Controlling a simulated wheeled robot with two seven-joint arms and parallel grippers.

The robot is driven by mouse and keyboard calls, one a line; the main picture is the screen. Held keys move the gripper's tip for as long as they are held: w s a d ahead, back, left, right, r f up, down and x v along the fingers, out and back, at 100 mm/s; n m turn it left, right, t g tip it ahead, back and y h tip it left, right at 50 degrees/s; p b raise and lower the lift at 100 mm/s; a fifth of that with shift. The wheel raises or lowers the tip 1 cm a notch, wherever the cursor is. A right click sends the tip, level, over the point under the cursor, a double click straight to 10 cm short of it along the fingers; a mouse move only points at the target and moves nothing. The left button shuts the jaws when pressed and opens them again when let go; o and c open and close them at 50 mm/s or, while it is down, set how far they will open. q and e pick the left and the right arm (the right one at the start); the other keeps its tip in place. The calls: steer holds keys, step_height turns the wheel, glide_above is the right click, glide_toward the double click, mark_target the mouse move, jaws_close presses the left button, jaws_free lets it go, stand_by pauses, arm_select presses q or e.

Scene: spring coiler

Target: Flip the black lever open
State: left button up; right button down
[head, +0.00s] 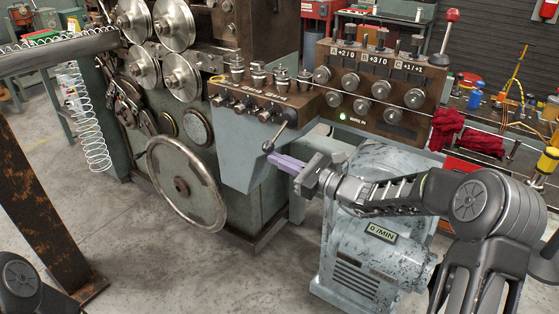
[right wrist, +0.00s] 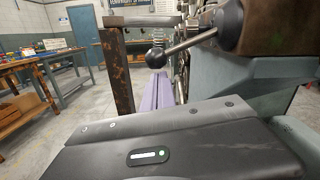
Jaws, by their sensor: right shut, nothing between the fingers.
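The black lever (head: 275,138) is a short metal rod with a black ball knob, on the right side of the coiler's grey front housing. Its knob hangs low and to the left in the head view. In the right wrist view the lever (right wrist: 182,46) runs from a dark round hub down-left to its knob. My right gripper (head: 270,160) is shut and empty, its purple fingers just below the knob; I cannot tell whether they touch it. The fingers also show in the right wrist view (right wrist: 158,92), below the knob. My left gripper is out of view.
The coiler's large handwheel (head: 187,185) stands left of the lever. A speckled grey motor housing (head: 365,255) sits below my right arm. A control box with knobs (head: 370,90) and a red-knobbed lever (head: 450,18) stand behind.

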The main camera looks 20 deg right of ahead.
mark_target(274, 138)
steer(key=r+m+p, duration=0.2)
steer(key=p, duration=0.1)
steer(key=s+a+r+m+p, duration=0.1)
steer(key=r+m+p, duration=0.1)
steer(key=p, duration=0.1)
steer(key=r+m+p, duration=0.3)
steer(key=shift+s+a+h, duration=0.25)
steer(key=shift+a+h, duration=0.05)
steer(key=shift+a, duration=0.1)
steer(key=shift+r+m+p, duration=0.5)
steer(key=shift+r+p, duration=0.4)
steer(key=shift+p, duration=0.05)
steer(key=shift+w+d+r, duration=0.1)
steer(key=shift+r, duration=0.1)
